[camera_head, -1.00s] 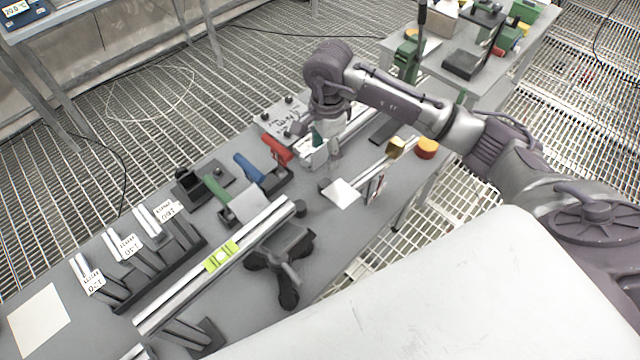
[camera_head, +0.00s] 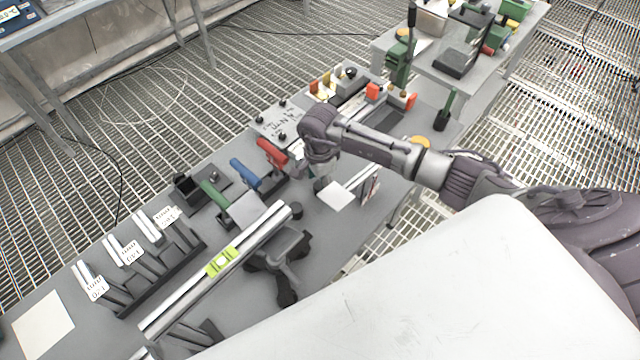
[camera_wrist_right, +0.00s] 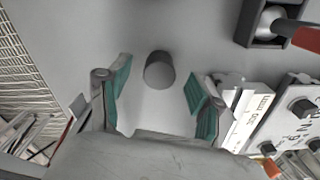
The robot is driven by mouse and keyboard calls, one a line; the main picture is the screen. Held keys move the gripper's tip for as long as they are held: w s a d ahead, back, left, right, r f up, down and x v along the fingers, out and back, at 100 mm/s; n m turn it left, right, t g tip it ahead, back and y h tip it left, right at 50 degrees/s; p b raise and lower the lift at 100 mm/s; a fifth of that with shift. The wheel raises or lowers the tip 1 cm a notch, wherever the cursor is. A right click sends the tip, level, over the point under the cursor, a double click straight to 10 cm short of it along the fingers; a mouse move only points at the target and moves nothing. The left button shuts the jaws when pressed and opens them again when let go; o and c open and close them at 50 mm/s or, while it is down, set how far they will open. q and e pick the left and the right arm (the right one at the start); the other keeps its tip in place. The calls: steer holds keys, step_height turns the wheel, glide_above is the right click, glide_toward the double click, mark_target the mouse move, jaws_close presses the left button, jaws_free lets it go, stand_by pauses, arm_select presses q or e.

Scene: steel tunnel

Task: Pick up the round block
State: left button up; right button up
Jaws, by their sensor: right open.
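The round block is a short dark grey cylinder (camera_wrist_right: 159,70) standing on the grey table in the right wrist view. In the head view it is a small dark round shape (camera_head: 296,210) beside the end of the aluminium rail. My right gripper (camera_wrist_right: 158,88) is open, its two green-padded fingers spread to either side with the block just beyond and between their tips. Nothing is held. In the head view the right gripper (camera_head: 322,184) hangs over the table just right of and behind the block, its fingers mostly hidden. My left gripper is not in view.
A rail with a yellow-green level (camera_head: 222,261) lies left of the block, above a black clamp stand (camera_head: 283,262). Red (camera_head: 272,152) and blue (camera_head: 246,171) handled tools sit behind. A white card (camera_head: 334,196) lies to the right. Bare table surrounds the block.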

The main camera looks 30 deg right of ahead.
steer(key=shift+f, duration=1.05)
jaws_close()
